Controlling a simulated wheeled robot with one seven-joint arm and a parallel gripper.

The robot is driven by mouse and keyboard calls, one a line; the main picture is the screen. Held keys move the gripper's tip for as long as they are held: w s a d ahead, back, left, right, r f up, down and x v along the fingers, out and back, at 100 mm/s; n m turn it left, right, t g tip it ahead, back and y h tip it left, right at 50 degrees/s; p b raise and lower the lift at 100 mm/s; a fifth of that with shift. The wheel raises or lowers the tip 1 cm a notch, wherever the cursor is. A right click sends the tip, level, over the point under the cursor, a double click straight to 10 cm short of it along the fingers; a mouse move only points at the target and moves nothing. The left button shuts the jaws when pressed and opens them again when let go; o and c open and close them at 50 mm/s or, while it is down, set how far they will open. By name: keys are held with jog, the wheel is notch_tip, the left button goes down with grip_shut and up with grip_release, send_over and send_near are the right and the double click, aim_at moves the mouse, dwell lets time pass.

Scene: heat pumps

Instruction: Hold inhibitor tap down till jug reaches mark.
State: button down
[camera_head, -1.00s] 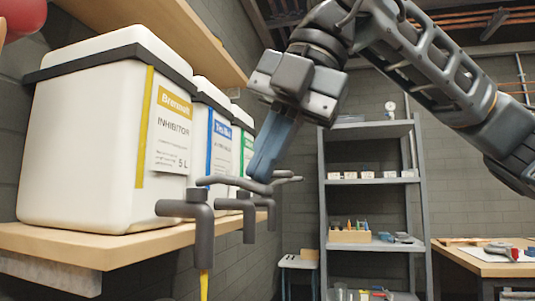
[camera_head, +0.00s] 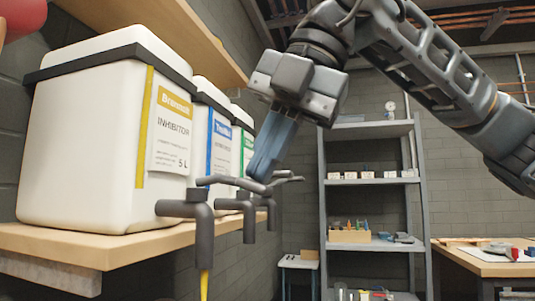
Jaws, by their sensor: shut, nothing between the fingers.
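The white inhibitor container (camera_head: 95,150) with a yellow stripe and label stands on a wooden shelf at the left. Its grey tap (camera_head: 200,215) sticks out at the front, and a yellow stream (camera_head: 204,284) runs down from the spout. The tap's lever (camera_head: 235,184) reaches to the right. My gripper (camera_head: 262,176) is shut, with its fingertips on or right at the end of that lever; the exact contact is hard to see. The jug and its mark are out of view below.
Two more containers, with a blue label (camera_head: 222,140) and a green label (camera_head: 248,150), stand behind, each with a tap. A shelf rack (camera_head: 372,182) stands at the back. A workbench (camera_head: 490,265) is at the right. A wooden shelf (camera_head: 165,35) hangs above.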

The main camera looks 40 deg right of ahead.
jog(key=shift+r, duration=0.15)
jog(key=shift+r+p, duration=0.4)
jog(key=shift+r, duration=0.25)
